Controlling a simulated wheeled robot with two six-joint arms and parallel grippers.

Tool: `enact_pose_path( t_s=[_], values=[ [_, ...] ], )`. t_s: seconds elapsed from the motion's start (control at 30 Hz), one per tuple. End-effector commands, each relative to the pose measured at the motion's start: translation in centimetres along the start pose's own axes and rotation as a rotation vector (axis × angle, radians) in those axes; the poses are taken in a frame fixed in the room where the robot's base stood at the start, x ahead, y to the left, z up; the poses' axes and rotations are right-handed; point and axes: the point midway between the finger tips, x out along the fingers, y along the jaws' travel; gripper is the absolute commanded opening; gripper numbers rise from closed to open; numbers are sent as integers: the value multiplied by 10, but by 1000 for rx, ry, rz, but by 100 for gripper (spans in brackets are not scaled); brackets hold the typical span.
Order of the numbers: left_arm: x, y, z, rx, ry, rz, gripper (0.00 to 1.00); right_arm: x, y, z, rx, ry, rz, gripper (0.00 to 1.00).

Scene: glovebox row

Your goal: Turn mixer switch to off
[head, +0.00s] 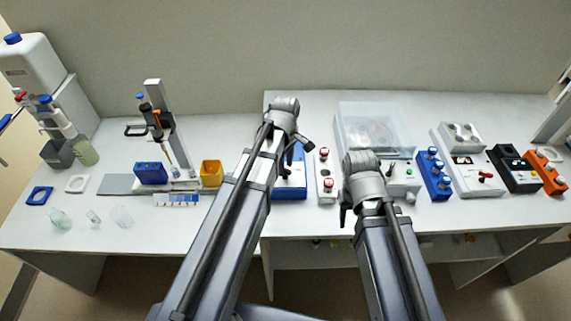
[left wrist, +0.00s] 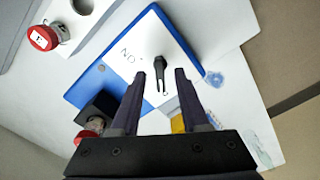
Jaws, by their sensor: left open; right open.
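The mixer (head: 291,188) is a blue box with a white top plate, partly hidden by my left arm in the head view. In the left wrist view, its white plate (left wrist: 140,42) carries a black lever switch (left wrist: 159,68) and printed marks, including "ON" seen upside down. My left gripper (left wrist: 159,74) is open, with one finger on each side of the switch in the picture; I cannot tell whether it touches. It also shows over the mixer in the head view (head: 289,157). My right gripper (head: 344,214) is open and empty, right of the mixer near the bench's front.
A white panel with red-capped parts (head: 325,170) stands close to the mixer's right. A clear-lidded box (head: 375,122) is behind my right arm. Several devices line the right side. A yellow container (head: 211,172) and blue box (head: 150,173) stand left.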

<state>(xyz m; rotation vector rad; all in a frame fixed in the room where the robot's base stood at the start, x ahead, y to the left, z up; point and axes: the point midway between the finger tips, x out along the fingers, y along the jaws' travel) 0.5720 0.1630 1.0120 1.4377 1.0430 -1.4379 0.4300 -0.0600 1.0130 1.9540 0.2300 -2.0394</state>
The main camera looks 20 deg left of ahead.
Motion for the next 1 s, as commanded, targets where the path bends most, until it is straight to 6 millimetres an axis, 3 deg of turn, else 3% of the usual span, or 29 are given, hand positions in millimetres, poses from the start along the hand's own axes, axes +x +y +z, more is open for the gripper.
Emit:
enact_pose_path(
  t_s=[0.5, 1.0],
  values=[
    [-67, 0, 0, 0, 0, 0, 45, -66, 6, 4, 7, 0, -1, 50],
    [-69, 0, 0, 0, 0, 0, 45, -69, 6, 4, 8, 0, -2, 50]
  ],
)
